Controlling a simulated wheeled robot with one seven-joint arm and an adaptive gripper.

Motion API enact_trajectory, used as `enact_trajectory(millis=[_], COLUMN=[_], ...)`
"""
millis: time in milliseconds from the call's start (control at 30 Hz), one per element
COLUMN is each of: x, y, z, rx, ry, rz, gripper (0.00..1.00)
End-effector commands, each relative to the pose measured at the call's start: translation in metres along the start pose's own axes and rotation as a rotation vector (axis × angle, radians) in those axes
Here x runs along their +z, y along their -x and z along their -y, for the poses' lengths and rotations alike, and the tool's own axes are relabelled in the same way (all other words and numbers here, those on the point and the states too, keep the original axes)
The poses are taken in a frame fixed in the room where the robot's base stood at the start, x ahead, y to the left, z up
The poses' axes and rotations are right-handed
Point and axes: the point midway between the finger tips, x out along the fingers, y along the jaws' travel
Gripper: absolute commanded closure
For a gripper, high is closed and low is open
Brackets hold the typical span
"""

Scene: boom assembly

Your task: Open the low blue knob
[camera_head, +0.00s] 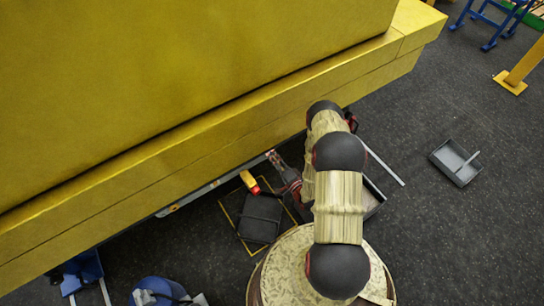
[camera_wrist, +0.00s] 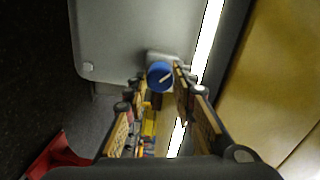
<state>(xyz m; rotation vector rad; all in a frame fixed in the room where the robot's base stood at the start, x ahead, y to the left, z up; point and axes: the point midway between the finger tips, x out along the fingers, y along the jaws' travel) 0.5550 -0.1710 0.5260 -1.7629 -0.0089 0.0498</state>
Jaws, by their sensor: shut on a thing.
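The blue knob (camera_wrist: 160,74) shows in the wrist view, round with a pale line across its face, mounted at the lower edge of a grey panel (camera_wrist: 128,35). My gripper (camera_wrist: 161,83) has one finger on each side of the knob and is shut on it. The pale line on the knob is tilted. In the head view my gripper (camera_head: 274,158) is partly seen by the underside of the large yellow boom, and the knob is hidden there.
The yellow boom (camera_head: 180,165) fills the upper left of the head view, close to my arm. A black box (camera_head: 261,217) and a yellow-and-red object (camera_head: 250,182) are below it. A grey tray (camera_head: 455,162) lies on open dark floor at right.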

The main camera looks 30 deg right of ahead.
Motion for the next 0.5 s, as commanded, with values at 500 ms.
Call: enact_trajectory(millis=[500], x=[-0.0005], y=[-0.0004], z=[-0.0007], rx=[-0.002], ry=[-0.489], rz=[0.014], gripper=[1.0])
